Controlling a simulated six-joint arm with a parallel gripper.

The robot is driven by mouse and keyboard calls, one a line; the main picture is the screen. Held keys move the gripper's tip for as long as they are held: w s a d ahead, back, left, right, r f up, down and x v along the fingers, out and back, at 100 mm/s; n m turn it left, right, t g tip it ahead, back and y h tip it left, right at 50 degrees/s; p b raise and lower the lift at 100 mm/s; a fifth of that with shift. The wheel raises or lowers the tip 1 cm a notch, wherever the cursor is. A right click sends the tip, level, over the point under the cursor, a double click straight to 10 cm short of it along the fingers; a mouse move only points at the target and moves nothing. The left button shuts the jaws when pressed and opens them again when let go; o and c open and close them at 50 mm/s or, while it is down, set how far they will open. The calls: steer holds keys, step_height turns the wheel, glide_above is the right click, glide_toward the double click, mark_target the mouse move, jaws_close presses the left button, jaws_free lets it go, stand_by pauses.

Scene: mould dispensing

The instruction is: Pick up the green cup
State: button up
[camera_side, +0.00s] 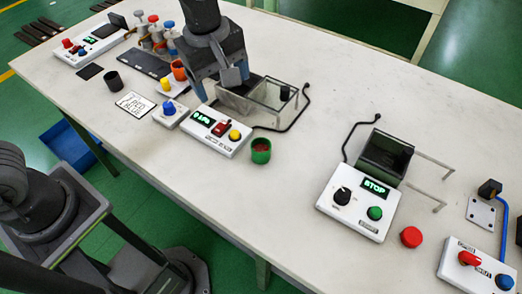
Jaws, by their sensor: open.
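The green cup (261,151) stands upright on the white table, near the middle of the picture, with something reddish-brown inside it. My gripper (218,88) is open, up and to the left of the green cup and apart from it. Its fingers point down in front of a clear-walled box. I see nothing between the fingers, though the view there is partly blocked.
A white box with a display and yellow button (222,130) stands just left of the cup. A black cable (290,118) lies behind it. An orange cup (179,71) and dark cup (112,81) stand left. A STOP control box (358,203) stands right. Bare table lies between it and the green cup.

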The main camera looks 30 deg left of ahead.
steer(key=w+d+f+n+g, duration=0.1)
steer(key=w+d+f+n, duration=0.1)
steer(key=d+f+n, duration=0.3)
glide_above(261, 150)
steer(key=s, duration=0.2)
steer(key=shift+m+y, duration=0.3)
steer(key=f, duration=0.9)
steer(key=shift+s+d+f, duration=0.1)
steer(key=shift+d+f, duration=0.1)
steer(key=shift+d, duration=0.2)
steer(key=shift+w+d+f, duration=0.1)
steer(key=shift+w+f, duration=0.1)
steer(key=shift+f, duration=1.2)
steer(key=shift+w+f, duration=0.2)
steer(key=shift+f, duration=1.15)
steer(key=c, duration=1)
steer(key=shift+r, duration=0.1)
